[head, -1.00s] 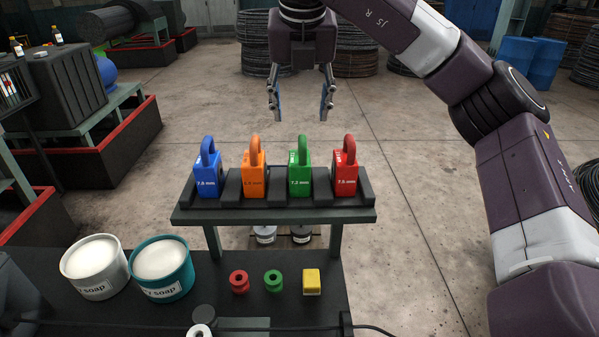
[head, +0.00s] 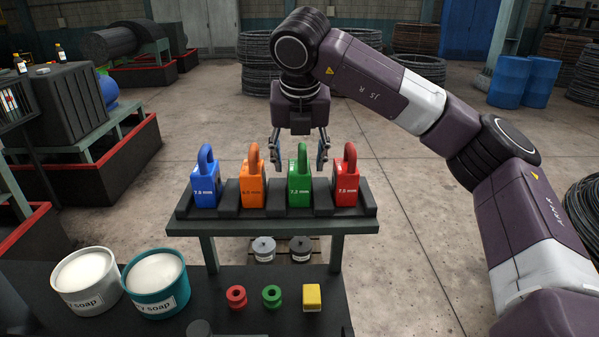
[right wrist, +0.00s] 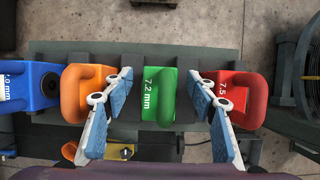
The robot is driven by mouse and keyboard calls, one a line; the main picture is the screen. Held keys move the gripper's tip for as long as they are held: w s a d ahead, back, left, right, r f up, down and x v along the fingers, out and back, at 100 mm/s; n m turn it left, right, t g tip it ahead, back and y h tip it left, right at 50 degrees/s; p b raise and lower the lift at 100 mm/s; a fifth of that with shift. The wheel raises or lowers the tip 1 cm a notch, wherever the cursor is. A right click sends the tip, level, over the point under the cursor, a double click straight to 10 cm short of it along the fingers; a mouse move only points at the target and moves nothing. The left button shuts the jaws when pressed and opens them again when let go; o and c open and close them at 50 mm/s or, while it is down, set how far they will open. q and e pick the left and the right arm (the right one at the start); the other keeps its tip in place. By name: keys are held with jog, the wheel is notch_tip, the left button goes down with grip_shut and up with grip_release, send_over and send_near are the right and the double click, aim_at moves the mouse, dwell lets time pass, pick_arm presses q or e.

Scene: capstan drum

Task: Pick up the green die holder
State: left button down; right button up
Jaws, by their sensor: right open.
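The green die holder (head: 299,190), marked 7.2 mm with a loop handle on top, stands upright in a slot of the dark rack (head: 270,228). My right gripper (head: 299,160) is open and points down just behind and around the level of its handle in the head view. In the right wrist view the green die holder (right wrist: 158,98) shows between the two spread blue-padded fingers of the right gripper (right wrist: 160,78). My left gripper is not in view.
The orange die holder (head: 252,188) and red die holder (head: 346,187) stand close on either side, with the blue die holder (head: 205,187) farther left. Two soap tubs (head: 155,284), red and green spools and a yellow block (head: 312,297) are on the front bench.

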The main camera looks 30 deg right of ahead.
jog(key=shift+x, duration=1.25)
jog(key=c, duration=1.4)
jog(key=shift+w+r, duration=0.1)
jog(key=shift+r, duration=0.05)
